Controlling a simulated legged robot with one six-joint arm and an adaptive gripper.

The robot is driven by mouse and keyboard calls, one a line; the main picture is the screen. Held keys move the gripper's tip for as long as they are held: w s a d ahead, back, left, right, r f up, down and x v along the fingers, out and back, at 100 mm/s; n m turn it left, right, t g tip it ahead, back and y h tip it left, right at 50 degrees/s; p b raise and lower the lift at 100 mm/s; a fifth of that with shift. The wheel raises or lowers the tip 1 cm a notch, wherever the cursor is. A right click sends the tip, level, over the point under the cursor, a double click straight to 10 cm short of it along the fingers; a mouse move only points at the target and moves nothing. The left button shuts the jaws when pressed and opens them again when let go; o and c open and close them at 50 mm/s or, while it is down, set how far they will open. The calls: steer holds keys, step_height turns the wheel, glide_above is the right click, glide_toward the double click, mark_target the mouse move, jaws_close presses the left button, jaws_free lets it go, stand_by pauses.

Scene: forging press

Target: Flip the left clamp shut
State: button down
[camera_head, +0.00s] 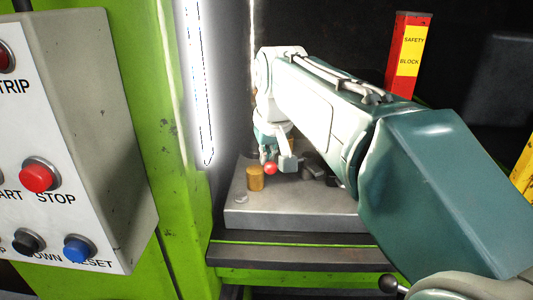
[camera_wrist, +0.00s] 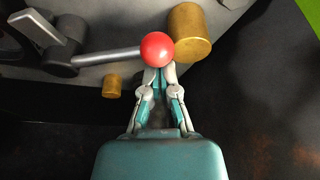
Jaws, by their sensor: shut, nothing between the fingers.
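The clamp has a dark pivot body (camera_wrist: 62,58), a grey metal rod (camera_wrist: 108,55) and a red ball knob (camera_wrist: 157,49) in the wrist view. The rod lies roughly sideways, with the knob at its right end. The knob also shows in the head view (camera_head: 270,168), low over the grey press block. My gripper (camera_wrist: 158,72) is shut and empty, its fingertips right at the knob's near edge in the wrist view. I cannot tell whether they touch it. In the head view my gripper (camera_head: 278,162) is small and partly hidden behind my arm.
A brass cylinder (camera_wrist: 189,33) stands close to the knob, and a smaller brass piece (camera_wrist: 112,86) lies nearer. The grey block (camera_head: 290,213) carries them. A green press column (camera_head: 165,130) and control box (camera_head: 85,130) stand left. A red safety block (camera_head: 405,55) stands behind.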

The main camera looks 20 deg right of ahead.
steer(key=shift+s+n, duration=0.35)
steer(key=shift+n, duration=0.15)
steer(key=shift+s+d+n+y, duration=0.2)
steer(key=shift+s+n+y, duration=0.4)
steer(key=shift+s+n, duration=0.4)
steer(key=s+n, duration=0.1)
steer(key=s+d+n+y, duration=0.1)
steer(key=n, duration=0.1)
steer(key=shift+s+n+g, duration=0.1)
steer(key=shift+n+g, duration=0.2)
steer(key=shift+g, duration=0.1)
steer(key=n, duration=0.1)
steer(key=s+d+n, duration=0.1)
steer(key=shift+s+d+n+g+y, duration=0.15)
steer(key=shift+s+n+g+y, duration=0.05)
steer(key=shift+n+g+y, duration=0.1)
steer(key=shift+s+d, duration=0.65)
steer(key=shift+d, duration=0.25)
